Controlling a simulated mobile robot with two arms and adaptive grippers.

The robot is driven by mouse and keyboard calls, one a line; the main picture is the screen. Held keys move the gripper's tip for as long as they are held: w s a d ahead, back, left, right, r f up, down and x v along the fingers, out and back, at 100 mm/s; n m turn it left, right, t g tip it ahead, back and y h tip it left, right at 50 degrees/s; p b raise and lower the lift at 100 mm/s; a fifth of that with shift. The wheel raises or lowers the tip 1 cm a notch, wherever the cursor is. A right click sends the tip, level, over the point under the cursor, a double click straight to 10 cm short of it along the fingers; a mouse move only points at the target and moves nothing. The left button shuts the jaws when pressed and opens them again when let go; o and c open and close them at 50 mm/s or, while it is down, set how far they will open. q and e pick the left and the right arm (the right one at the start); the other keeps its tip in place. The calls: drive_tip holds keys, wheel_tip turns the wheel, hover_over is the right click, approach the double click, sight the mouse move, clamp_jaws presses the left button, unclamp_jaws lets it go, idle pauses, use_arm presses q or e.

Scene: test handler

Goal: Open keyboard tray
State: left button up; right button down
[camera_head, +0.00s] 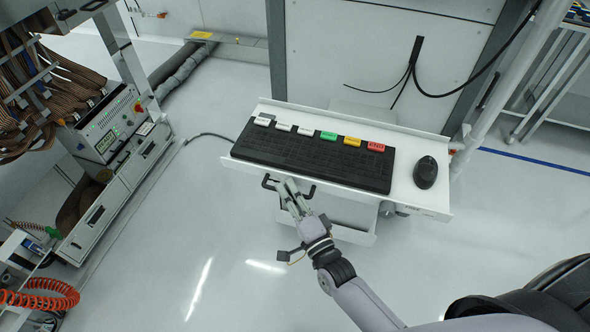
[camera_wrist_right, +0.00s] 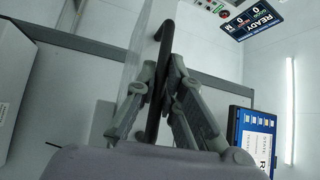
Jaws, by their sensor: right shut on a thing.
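The keyboard tray (camera_head: 405,190) is a white shelf standing out from the front of the white cabinet. A black keyboard (camera_head: 310,158) and a black mouse (camera_head: 425,172) lie on it. A dark bar handle (camera_head: 268,182) is on the tray's front edge, left of its middle. My right gripper (camera_head: 290,188) is shut on this handle and hides part of it. In the right wrist view the dark handle (camera_wrist_right: 157,85) runs between the two grey fingers (camera_wrist_right: 165,100). My left gripper is not in view.
The keyboard has a row of white, green, yellow and red keys. A white panel (camera_head: 350,215) shows below the tray. A grey equipment cart (camera_head: 115,165) stands at the left, with an orange coiled hose (camera_head: 40,297) near it. The floor in front is clear.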

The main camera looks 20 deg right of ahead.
drive_tip(key=shift+f, duration=0.1)
drive_tip(key=c, duration=1.7)
unclamp_jaws()
drive_tip(key=v, duration=1.2)
